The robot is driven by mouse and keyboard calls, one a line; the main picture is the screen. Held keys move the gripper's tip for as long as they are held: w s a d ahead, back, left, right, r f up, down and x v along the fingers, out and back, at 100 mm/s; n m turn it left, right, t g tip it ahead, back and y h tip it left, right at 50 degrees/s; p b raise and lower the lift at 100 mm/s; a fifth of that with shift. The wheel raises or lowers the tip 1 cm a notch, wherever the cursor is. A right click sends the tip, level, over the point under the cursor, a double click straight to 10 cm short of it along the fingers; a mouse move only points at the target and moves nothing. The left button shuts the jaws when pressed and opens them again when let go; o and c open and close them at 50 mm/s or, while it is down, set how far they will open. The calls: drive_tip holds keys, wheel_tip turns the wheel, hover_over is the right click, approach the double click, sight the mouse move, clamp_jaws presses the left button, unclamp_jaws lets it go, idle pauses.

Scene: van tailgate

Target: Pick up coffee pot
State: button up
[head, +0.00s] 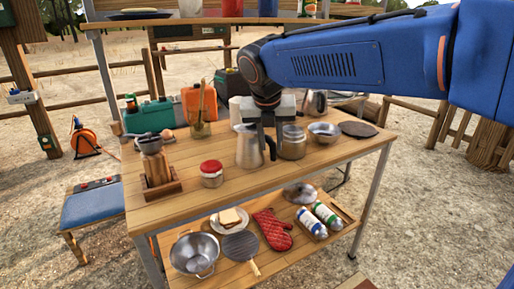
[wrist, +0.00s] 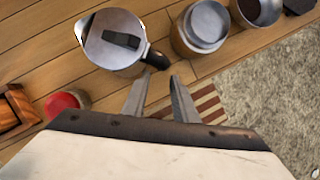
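The coffee pot (head: 248,150) is a silver metal jug with a dark handle, standing upright on the upper wooden table. In the wrist view the coffee pot (wrist: 112,42) is seen from above at the upper left, its black handle (wrist: 157,58) pointing toward my fingers. My gripper (head: 268,145) is over the table, close to the pot's handle side. In the wrist view my gripper (wrist: 158,97) has its two fingers apart with nothing between them. The handle lies just beyond the fingertips, not between them.
A lidded metal canister (head: 292,143) stands right of the pot, with a metal bowl (head: 323,132) and dark plate (head: 358,129) beyond. A red-lidded jar (head: 211,174) and wooden grinder (head: 155,165) stand left. The lower shelf holds a colander (head: 195,254) and red mitt (head: 272,230).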

sight(273, 154)
drive_tip(key=shift+d+x, duration=0.2)
drive_tip(key=shift+x, duration=3.4)
drive_tip(key=shift+c, duration=0.6)
drive_tip(key=shift+r, duration=0.1)
clamp_jaws()
